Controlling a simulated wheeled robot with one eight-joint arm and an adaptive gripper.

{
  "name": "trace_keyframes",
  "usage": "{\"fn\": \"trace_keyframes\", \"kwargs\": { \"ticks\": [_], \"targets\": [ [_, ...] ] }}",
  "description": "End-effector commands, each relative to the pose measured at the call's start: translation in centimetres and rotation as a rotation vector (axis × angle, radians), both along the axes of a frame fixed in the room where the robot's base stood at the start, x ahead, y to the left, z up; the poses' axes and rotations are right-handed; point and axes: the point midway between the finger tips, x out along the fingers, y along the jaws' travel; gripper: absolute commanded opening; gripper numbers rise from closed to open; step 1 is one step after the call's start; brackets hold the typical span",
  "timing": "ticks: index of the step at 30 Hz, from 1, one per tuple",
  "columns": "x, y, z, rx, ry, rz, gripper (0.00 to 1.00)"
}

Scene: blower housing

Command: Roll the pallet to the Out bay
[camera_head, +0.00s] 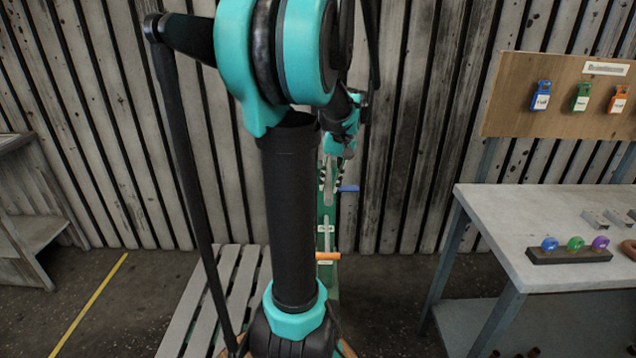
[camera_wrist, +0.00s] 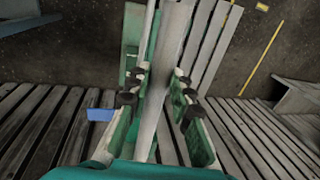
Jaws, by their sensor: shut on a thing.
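The pallet (camera_head: 205,305) is a pale slatted platform low on the floor, left of and partly behind my arm column. Its slats also show in the wrist view (camera_wrist: 212,45). A green upright post (camera_head: 326,225) stands against its right side, with a grey bar, a blue lever (camera_head: 348,188) and an orange lever (camera_head: 328,256). My gripper (camera_head: 331,178) is at the top of this post. In the wrist view, my gripper (camera_wrist: 158,95) has its fingers on both sides of the grey bar (camera_wrist: 172,40). The pallet's near end is hidden by my arm.
A workbench (camera_head: 540,225) with coloured round pieces stands at the right, under a board (camera_head: 560,95) with coloured tags. A grey table (camera_head: 30,210) stands at the far left. A yellow floor line (camera_head: 90,300) runs left of the pallet. A slatted wall is close behind.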

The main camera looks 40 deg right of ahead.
Motion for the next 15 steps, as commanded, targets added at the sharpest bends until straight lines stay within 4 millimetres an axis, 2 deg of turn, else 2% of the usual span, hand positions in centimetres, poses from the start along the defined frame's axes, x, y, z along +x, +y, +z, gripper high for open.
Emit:
{"fn": "trace_keyframes", "kwargs": {
  "ticks": [11, 12, 15],
  "targets": [
    [-0.07, -0.23, 0.04, 0.000, -0.002, 0.001, 0.00],
    [-0.06, -0.23, 0.05, 0.000, -0.002, 0.001, 0.23],
    [-0.07, -0.23, 0.04, 0.000, -0.001, 0.000, 0.35]
  ]
}}
